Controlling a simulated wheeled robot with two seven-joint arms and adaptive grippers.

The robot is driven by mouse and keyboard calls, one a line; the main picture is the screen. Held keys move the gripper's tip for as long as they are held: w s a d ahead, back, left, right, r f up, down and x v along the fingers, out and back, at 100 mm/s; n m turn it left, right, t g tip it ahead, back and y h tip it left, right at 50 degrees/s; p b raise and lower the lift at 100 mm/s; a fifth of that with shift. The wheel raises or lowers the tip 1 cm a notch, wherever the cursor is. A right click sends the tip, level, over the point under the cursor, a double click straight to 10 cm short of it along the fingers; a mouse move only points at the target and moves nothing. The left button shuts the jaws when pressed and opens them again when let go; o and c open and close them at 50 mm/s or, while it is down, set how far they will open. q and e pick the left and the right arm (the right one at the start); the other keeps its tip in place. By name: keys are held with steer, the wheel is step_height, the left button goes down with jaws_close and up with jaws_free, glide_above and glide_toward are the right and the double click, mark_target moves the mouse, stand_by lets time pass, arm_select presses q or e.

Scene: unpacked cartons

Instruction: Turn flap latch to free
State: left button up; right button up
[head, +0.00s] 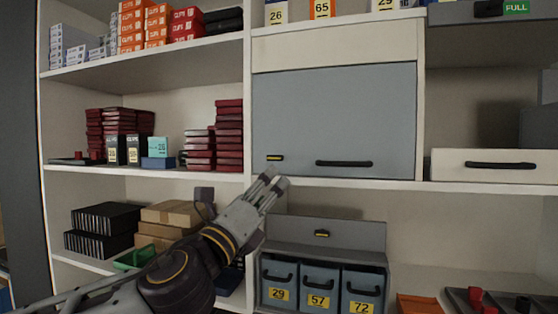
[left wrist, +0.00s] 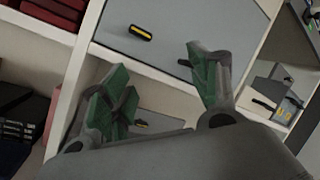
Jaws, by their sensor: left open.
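The flap (head: 335,110) is a closed blue-grey panel in the middle shelf unit, with a black bar handle (head: 343,163) low on its face. The flap latch (head: 275,158) is a small black and yellow piece at its lower left corner, lying roughly level. In the left wrist view the latch (left wrist: 142,32) shows ahead of the fingers, tilted by the camera's angle. My left gripper (head: 272,180) is just below the latch, apart from it. Its green-padded fingers (left wrist: 155,75) are spread with nothing between them. My right gripper is out of view.
A shelf board (head: 395,184) runs just under the flap. Below stand a grey box (head: 340,226) with a similar yellow piece (head: 322,233) and numbered blue bins (head: 318,280). Dark red boxes (head: 229,135) are stacked left of the upright divider (head: 247,110). A white drawer (head: 500,165) is at right.

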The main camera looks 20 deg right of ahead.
arm_select(q)
steer(key=shift+a+r+m+t+y, duration=0.1)
steer(key=shift+a+m+t+y, duration=0.35)
steer(key=shift+m, duration=0.65)
steer(key=shift+a+f+m+t+y, duration=0.1)
steer(key=shift+a+m+t+y, duration=0.4)
steer(key=shift+m, duration=0.6)
steer(key=shift+a+r+m+t+y, duration=0.1)
steer(key=shift+a+m+t+y, duration=0.35)
steer(key=shift+m, duration=0.65)
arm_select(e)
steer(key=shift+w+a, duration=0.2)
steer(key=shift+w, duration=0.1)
arm_select(q)
steer(key=shift+d, duration=0.25)
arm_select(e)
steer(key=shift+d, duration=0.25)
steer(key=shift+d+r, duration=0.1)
